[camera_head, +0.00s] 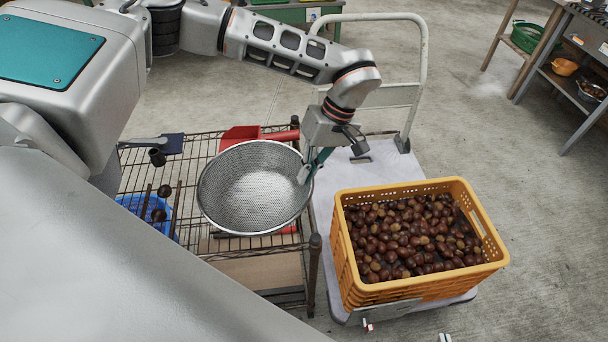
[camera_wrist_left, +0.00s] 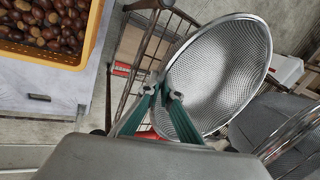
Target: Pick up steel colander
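The steel colander (camera_head: 252,190) is a round mesh bowl with a bright rim. In the head view it is over the wire rack, its opening facing up. It fills the middle right of the left wrist view (camera_wrist_left: 215,75), where it looks tilted. My left gripper (camera_head: 311,170) is at the colander's right rim in the head view. Its two teal fingers (camera_wrist_left: 163,90) converge on the rim in the left wrist view, one inside the bowl and one outside. They look shut on it. Whether the bowl still touches the rack I cannot tell. My right gripper is not in view.
The wire rack (camera_head: 262,250) carries a red scoop (camera_head: 240,134) behind the colander and a blue container (camera_head: 150,212) at left. A yellow crate (camera_head: 420,288) of chestnuts stands on a white cart (camera_head: 325,205) at right. Grey floor (camera_head: 520,200) is open beyond.

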